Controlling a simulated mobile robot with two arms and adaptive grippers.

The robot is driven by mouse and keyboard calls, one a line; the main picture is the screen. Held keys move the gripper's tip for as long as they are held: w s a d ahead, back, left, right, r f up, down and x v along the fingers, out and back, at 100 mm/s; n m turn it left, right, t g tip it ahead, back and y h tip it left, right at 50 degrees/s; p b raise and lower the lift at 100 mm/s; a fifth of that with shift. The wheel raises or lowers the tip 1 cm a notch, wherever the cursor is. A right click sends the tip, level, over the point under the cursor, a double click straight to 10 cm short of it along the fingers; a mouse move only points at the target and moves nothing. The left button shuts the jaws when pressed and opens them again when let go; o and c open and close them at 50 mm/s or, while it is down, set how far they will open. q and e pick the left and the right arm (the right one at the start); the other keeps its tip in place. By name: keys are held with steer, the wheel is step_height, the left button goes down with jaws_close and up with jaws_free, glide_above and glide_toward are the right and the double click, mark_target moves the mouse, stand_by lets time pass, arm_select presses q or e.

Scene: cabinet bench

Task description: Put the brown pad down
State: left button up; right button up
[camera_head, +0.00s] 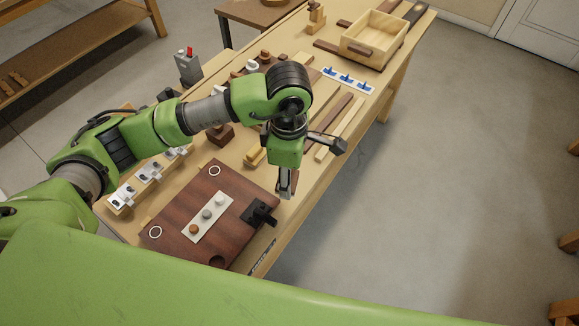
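A small round brown pad (194,229) sits at the near end of a pale strip (199,236), in line with two grey round pads (214,207). The strip lies on a dark brown wooden board (180,200) on the bench. My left gripper (286,190) points down near the bench's right edge, right of the board and apart from the brown pad. Its fingers look close together, but the gap between them is too small to judge, and I see no object in them. My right gripper is not in view.
A black fixture (260,213) stands at the board's right edge. White blocks (150,172) line the bench's left edge. Wooden strips (333,128), a blue-and-white strip (347,80) and an open wooden box (372,42) are farther back. Open floor (460,180) lies to the right.

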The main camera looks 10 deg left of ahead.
arm_select(q)
steer(key=w+f, duration=0.2)
steer(key=w+a+f+p, duration=0.1)
steer(key=w+f, duration=0.1)
steer(key=w, duration=0.1)
steer(key=w+f+p, duration=0.1)
steer(key=w+f, duration=0.1)
steer(key=f, duration=0.1)
steer(key=shift+w+a, duration=0.25)
steer(key=shift+w+f+p, duration=0.1)
steer(key=shift+f+p, duration=0.25)
step_height(320, 180, down, 2)
steer(key=shift+f+p, duration=0.1)
steer(key=shift+p, duration=0.4)
steer(key=shift+f, duration=0.2)
steer(key=shift+f, duration=0.1)
steer(key=shift+f+b, duration=0.15)
steer(key=shift+b, duration=0.2)
steer(key=o, duration=1)
